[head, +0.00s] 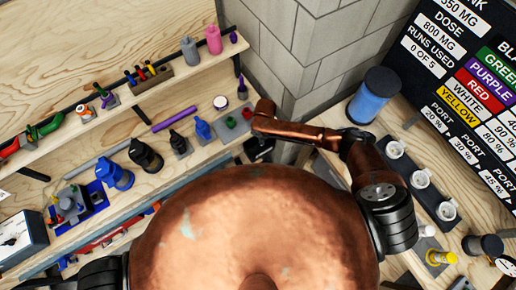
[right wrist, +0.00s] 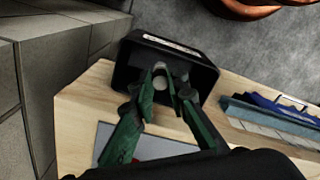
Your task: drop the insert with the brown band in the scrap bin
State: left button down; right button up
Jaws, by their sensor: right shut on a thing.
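My right gripper (right wrist: 168,88) is shut on a small grey insert (right wrist: 160,76), mostly hidden between the green fingers. I cannot make out its brown band. The fingertips and the insert are over the opening of a black bin (right wrist: 124,68) with a pale label on its far rim. I cannot tell how far the insert is above the bin floor. In the head view my right arm reaches left to the wall corner, and its gripper is hidden. A dark bin edge (head: 258,151) shows below the arm there. My left gripper is out of view.
In the head view a wooden bench with bottles, including a blue one (head: 203,129), and tools runs along the left. A blue canister (head: 373,96) and white cups (head: 420,179) stand right. A grey block wall rises close beside the bin.

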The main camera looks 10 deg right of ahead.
jog(key=shift+f, duration=0.25)
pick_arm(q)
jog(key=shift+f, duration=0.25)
pick_arm(e)
jog(key=o, duration=0.9)
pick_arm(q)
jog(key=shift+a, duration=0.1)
pick_arm(e)
jog(key=shift+r, duration=0.1)
notch_tip(320, 180, up, 12)
jog(key=shift+f, duration=0.1)
